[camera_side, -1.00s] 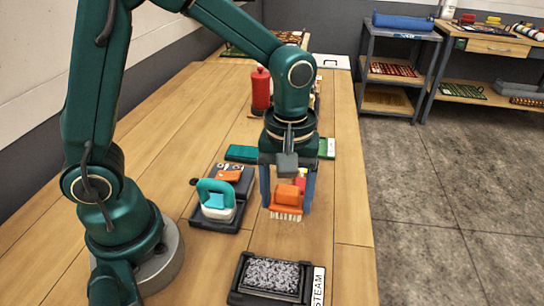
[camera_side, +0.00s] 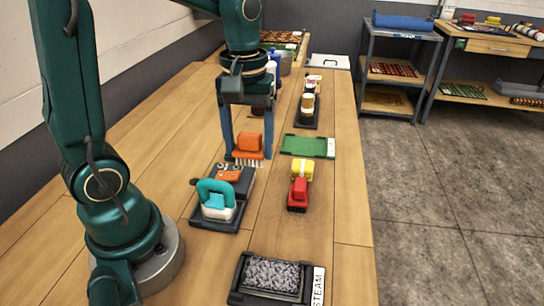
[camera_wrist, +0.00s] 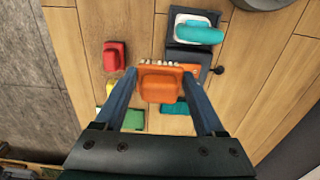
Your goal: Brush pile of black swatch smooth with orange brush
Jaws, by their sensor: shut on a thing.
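My gripper (camera_side: 248,146) is shut on the orange brush (camera_side: 249,145), its two blue fingers on either side of the brush block. Pale bristles point down in the side view. The brush (camera_wrist: 160,86) also shows between the fingers in the wrist view. A teal swatch (camera_wrist: 176,108) shows partly behind the brush in the wrist view; a green swatch (camera_side: 302,146) with a white label lies to the right. I cannot make out a black swatch.
A speckled pad (camera_side: 271,275) marked STEAM lies at the front. Jars (camera_side: 308,103) stand farther back. Wood between these is bare.

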